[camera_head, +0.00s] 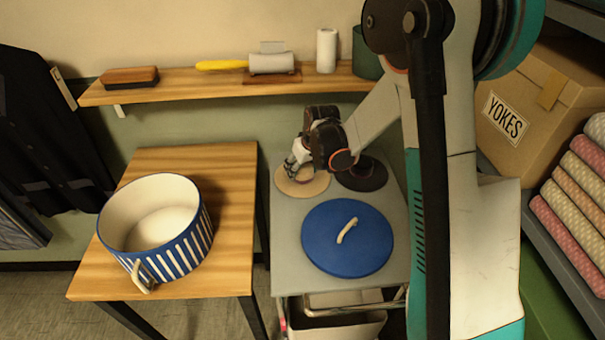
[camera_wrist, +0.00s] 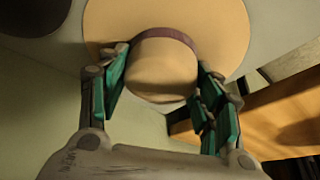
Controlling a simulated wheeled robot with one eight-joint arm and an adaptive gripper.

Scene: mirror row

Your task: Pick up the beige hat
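The beige hat (camera_head: 312,186) lies brim down at the back left of a grey cart top (camera_head: 288,240). In the wrist view, its rounded crown with a dull purple band (camera_wrist: 162,78) points toward my gripper. My gripper (camera_head: 293,166) is over the hat in the head view and covers part of it. In the wrist view, the green-padded fingers of my gripper (camera_wrist: 165,90) are spread, one on each side of the crown. The crown sits between them, close to both fingertips. I cannot tell whether they touch it.
A dark hat (camera_head: 368,176) lies right of the beige one. A big blue lid (camera_head: 348,252) lies in front. A striped pot (camera_head: 170,245) stands on the wooden table (camera_head: 225,170) at left. A wooden shelf (camera_head: 200,87) runs along the wall behind. A cardboard box (camera_head: 545,95) is at right.

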